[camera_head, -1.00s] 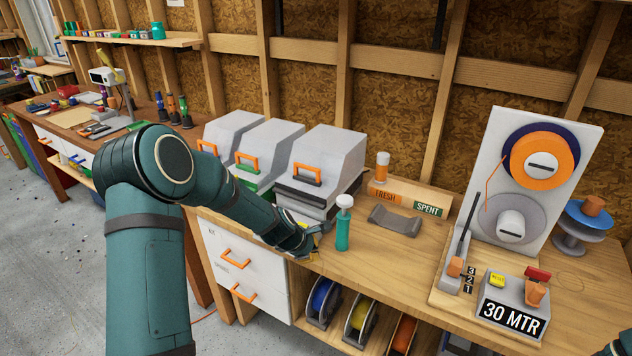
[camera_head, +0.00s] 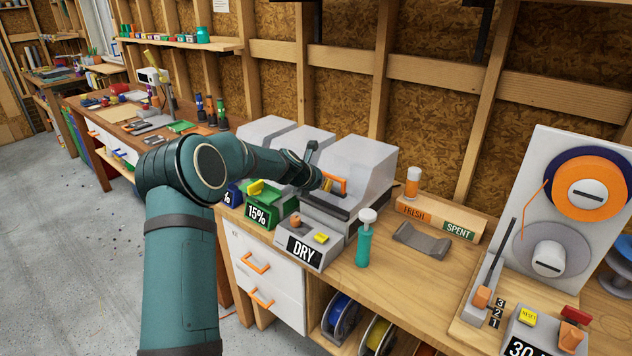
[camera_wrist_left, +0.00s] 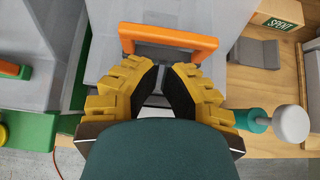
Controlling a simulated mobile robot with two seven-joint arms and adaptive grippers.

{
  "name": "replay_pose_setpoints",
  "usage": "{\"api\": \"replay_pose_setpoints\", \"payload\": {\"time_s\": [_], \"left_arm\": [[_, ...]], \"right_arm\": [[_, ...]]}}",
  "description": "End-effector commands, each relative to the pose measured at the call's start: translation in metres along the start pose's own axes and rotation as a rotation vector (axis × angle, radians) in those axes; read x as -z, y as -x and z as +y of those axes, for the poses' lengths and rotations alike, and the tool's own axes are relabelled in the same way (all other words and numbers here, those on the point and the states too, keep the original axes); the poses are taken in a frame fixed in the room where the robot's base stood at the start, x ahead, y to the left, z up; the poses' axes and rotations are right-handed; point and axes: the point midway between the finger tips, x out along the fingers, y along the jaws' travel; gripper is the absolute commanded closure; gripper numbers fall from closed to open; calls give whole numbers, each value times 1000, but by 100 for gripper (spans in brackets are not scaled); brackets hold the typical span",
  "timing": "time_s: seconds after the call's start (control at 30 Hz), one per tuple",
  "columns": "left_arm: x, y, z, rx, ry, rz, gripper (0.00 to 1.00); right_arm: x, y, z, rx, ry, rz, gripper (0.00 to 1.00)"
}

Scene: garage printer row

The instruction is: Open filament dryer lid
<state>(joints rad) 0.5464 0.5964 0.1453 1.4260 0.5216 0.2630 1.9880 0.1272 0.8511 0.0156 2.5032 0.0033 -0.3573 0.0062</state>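The filament dryer is the grey box with the black DRY label (camera_head: 303,249) on its front. Its sloped grey lid (camera_head: 362,165) appears closed, with an orange handle (camera_head: 340,183) on its front face. My left gripper (camera_head: 325,184) is at this handle in the head view and partly covers it. In the left wrist view, the yellow fingers (camera_wrist_left: 163,72) are apart, with their tips close to the orange handle (camera_wrist_left: 168,38). The handle bar lies just beyond the tips, and nothing is gripped between them; contact cannot be told. My right gripper is not in view.
Two similar grey dryers stand to the left, one with a green base labelled 15% (camera_head: 257,215). A teal bottle with a white top (camera_head: 365,238) stands close at the right. A grey cradle (camera_head: 422,239) and the FRESH/SPENT block (camera_head: 434,216) lie farther right.

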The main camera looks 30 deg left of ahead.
Motion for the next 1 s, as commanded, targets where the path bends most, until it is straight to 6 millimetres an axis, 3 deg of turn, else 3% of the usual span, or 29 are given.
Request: {"api": "replay_pose_setpoints", "payload": {"time_s": [0.1,0.3,0.77,1.0], "left_arm": [[1,-17,0,0,-2,1,100],[0,-30,0,0,-2,0,100],[-2,-30,-1,-1,-2,0,100],[-17,-18,-9,-1,-3,0,100]], "right_arm": [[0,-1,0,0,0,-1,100],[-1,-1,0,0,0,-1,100],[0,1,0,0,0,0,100],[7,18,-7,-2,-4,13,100]]}}
